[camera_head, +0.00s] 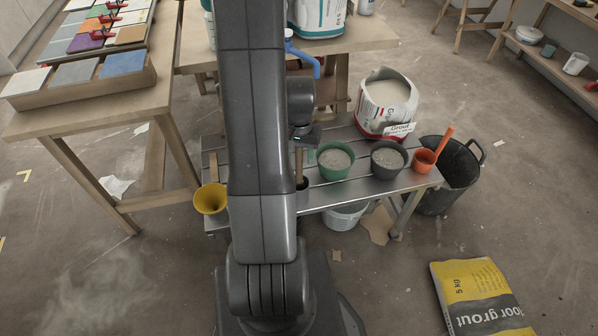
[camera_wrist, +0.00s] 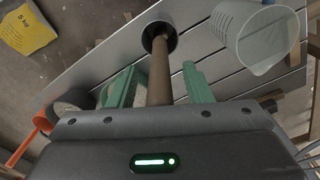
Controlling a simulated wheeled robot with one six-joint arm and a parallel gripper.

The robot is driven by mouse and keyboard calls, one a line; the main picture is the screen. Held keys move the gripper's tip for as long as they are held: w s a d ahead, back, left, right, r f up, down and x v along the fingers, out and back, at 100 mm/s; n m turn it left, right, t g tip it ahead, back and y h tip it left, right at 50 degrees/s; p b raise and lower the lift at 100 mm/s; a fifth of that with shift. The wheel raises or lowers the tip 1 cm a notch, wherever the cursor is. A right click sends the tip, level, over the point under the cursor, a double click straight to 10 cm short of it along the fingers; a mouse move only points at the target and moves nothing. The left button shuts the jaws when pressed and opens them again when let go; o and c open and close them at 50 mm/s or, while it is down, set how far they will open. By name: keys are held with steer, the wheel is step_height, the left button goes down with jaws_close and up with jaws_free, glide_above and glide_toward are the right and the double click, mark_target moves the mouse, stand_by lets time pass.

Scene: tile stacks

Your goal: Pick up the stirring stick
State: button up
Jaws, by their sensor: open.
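The stirring stick (camera_wrist: 159,78) is brown and stands in a small dark cup (camera_wrist: 152,44) on the grey slatted bench. In the head view the stick (camera_head: 299,160) shows just right of my arm, with the dark cup (camera_head: 302,184) partly hidden behind the arm. My gripper (camera_wrist: 160,80) is open, with one green finger on each side of the stick. A gap shows between the stick and the right finger; the gap on the left is narrower. I cannot tell whether the left finger touches it.
A clear measuring jug (camera_wrist: 255,40) stands near the dark cup. A green bowl (camera_head: 335,172), a grey bowl (camera_head: 388,173) and an orange cup (camera_head: 424,168) line the bench (camera_head: 345,197). A grout bucket (camera_head: 385,120) stands behind them. A yellow cup (camera_head: 211,199) is at the left end.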

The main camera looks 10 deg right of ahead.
steer(key=shift+c, duration=0.3)
jaws_close()
steer(key=shift+r, duration=0.2)
